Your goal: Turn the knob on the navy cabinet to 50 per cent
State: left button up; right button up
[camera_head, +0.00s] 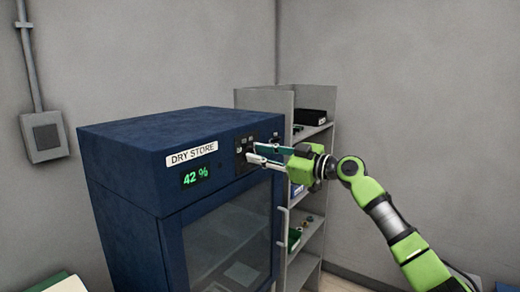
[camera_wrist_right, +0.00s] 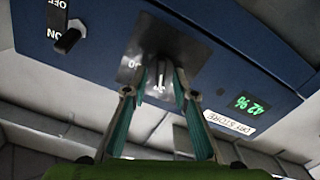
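The navy cabinet (camera_head: 135,180) stands left of centre, labelled DRY STORE. Its green display (camera_head: 195,177) reads 42 %, and the display also shows in the right wrist view (camera_wrist_right: 247,103). The knob (camera_wrist_right: 160,84) is on a dark plate (camera_wrist_right: 178,42) on the cabinet's upper front. My right gripper (camera_head: 250,152) is at this plate, its fingers apart. In the right wrist view the fingertips (camera_wrist_right: 163,72) are on either side of the knob. Contact between them cannot be made out, and the fingers partly hide the knob. My left gripper is not in view.
An ON/OFF switch (camera_wrist_right: 68,40) sits on the same front, to one side of the plate. A grey shelf unit (camera_head: 312,225) with a black box (camera_head: 311,117) and small items stands right of the cabinet. A grey wall box (camera_head: 43,137) hangs at left.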

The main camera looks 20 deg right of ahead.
jog(key=shift+w+a, duration=0.1)
jog(key=shift+a, duration=0.05)
grip_shut()
jog(key=shift+m, duration=0.3)
jog(key=m, duration=0.3)
jog(key=shift+w+d+f+m+p, duration=0.1)
jog(key=shift+m+p, duration=0.6)
jog(key=shift+m, duration=1.65)
jog(key=shift+d+r+m+p, duration=0.1)
jog(key=shift+m+p, duration=0.55)
jog(key=shift+m, duration=1.75)
jog(key=shift+w+d+f+m+p, duration=0.1)
jog(key=shift+m+p, duration=0.6)
jog(key=shift+m, duration=1.65)
